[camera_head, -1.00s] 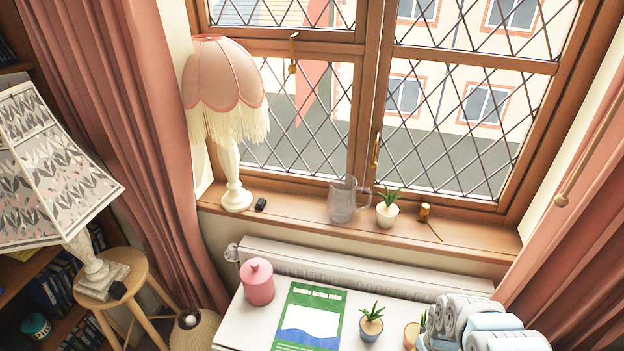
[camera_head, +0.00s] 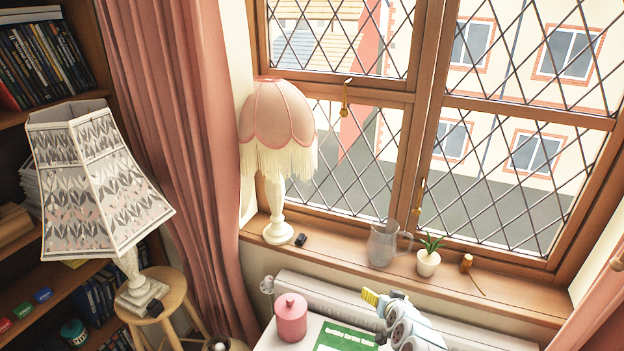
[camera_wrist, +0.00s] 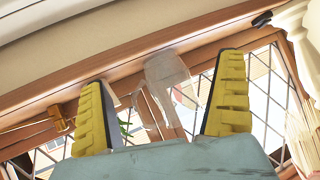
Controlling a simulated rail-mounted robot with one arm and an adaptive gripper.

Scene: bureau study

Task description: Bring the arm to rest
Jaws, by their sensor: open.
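My gripper (camera_wrist: 163,112) is open in the wrist view, its two yellow ribbed fingers apart with nothing held between them. Beyond the fingers the glass pitcher (camera_wrist: 168,85) shows on the windowsill, not touched. In the head view my pale blue arm is at the bottom, right of centre, with a yellow finger (camera_head: 371,297) showing above the white table, near the radiator. The second finger cannot be made out there.
The pitcher (camera_head: 382,244), a potted plant (camera_head: 428,264) and a fringed lamp (camera_head: 277,130) stand on the windowsill. A pink jar (camera_head: 291,318) and a green booklet (camera_head: 345,338) are on the table. A patterned lamp (camera_head: 95,185) stands on a stool at left.

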